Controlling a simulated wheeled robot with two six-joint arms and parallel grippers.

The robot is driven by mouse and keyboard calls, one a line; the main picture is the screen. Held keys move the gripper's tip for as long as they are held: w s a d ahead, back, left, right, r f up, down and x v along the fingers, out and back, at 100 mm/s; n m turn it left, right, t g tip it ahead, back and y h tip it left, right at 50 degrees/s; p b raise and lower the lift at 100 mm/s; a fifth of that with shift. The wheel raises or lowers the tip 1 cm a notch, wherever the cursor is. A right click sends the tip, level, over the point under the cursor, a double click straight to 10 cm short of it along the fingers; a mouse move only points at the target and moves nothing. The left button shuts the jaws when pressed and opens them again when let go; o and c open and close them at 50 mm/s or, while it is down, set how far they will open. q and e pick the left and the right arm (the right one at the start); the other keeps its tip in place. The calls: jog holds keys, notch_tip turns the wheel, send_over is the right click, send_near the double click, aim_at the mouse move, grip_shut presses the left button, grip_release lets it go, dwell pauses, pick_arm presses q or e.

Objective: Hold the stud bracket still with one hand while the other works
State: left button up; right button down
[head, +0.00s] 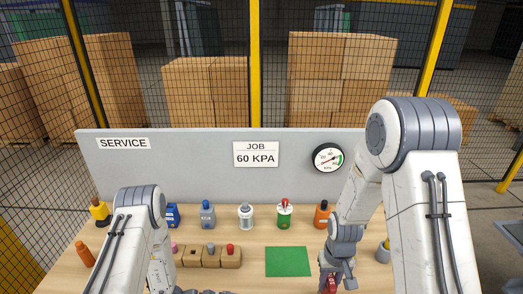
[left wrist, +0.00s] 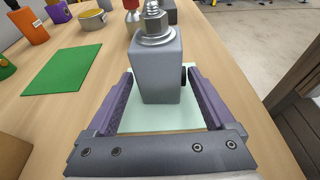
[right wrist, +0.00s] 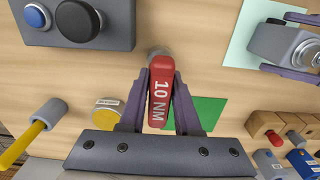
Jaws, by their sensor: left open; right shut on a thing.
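The stud bracket (left wrist: 160,80) is a grey upright block with a nut and washer (left wrist: 156,28) around the stud on top. It stands on a pale green pad (left wrist: 120,116); the right wrist view also shows the bracket (right wrist: 275,42) there. My left gripper (left wrist: 158,82) is open, its purple fingers on either side of the bracket, with a visible gap on at least the left. My right gripper (right wrist: 161,88) is shut on a red tool (right wrist: 161,104) marked 10 NM, with a grey round end. The red tool shows only partly at the head view's bottom edge (head: 331,284).
A green mat (head: 288,262) and a wooden block rack (head: 210,257) lie on the table. A grey box with a blue button and black knob (right wrist: 118,36) lies near the red tool. Several bottles, one orange (head: 322,214), line the back panel (head: 200,165), which bears a gauge (head: 328,157).

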pick_arm(q)
jog(key=shift+d+f, duration=0.2)
jog(key=shift+d, duration=0.4)
jog(key=shift+c, duration=0.3)
jog(key=c, duration=1.3)
